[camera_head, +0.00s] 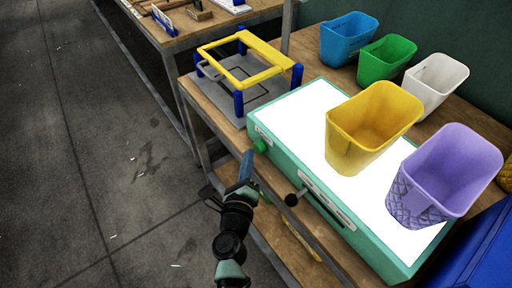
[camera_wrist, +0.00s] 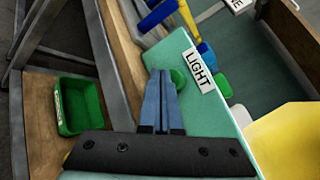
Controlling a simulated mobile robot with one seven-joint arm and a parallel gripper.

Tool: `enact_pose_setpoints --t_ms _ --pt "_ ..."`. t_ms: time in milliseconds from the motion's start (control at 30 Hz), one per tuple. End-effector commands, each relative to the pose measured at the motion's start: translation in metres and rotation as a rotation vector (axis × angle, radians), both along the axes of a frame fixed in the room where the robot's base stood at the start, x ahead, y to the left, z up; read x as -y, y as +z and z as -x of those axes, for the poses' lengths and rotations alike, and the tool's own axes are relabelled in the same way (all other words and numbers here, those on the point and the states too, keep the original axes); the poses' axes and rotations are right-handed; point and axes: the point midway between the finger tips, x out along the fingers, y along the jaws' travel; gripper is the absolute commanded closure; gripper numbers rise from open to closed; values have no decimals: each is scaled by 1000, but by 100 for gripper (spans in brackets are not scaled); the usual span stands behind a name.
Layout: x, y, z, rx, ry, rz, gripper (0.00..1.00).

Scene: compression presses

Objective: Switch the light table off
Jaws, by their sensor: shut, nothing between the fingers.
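The light table (camera_head: 295,112) is a teal box with a bright white, lit top; its teal side also shows in the wrist view (camera_wrist: 205,115). A round green knob (camera_head: 260,146) sits on its front face near the left corner. In the wrist view the green knob (camera_wrist: 178,77) is beside a white label reading LIGHT (camera_wrist: 199,71). My gripper (camera_head: 246,160) is shut and empty, just in front of and below the knob. In the wrist view its blue fingertips (camera_wrist: 161,74) overlap the knob's left edge; whether they touch it I cannot tell.
A lever with a black ball (camera_head: 292,200) sticks out of the front face, right of my gripper. A yellow bin (camera_head: 352,150) and a purple bin (camera_head: 455,165) stand on the lit top. A yellow-and-blue frame (camera_head: 245,62) stands left.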

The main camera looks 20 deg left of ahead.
Motion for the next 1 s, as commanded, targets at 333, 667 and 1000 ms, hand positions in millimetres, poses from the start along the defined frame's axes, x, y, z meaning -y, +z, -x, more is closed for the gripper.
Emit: enact_pose_setpoints --t_ms 333,667,1000 --pt "0 0 0 0 0 0 100" --pt "5 0 -7 0 0 0 100" --pt "6 0 -7 1 -1 0 100"
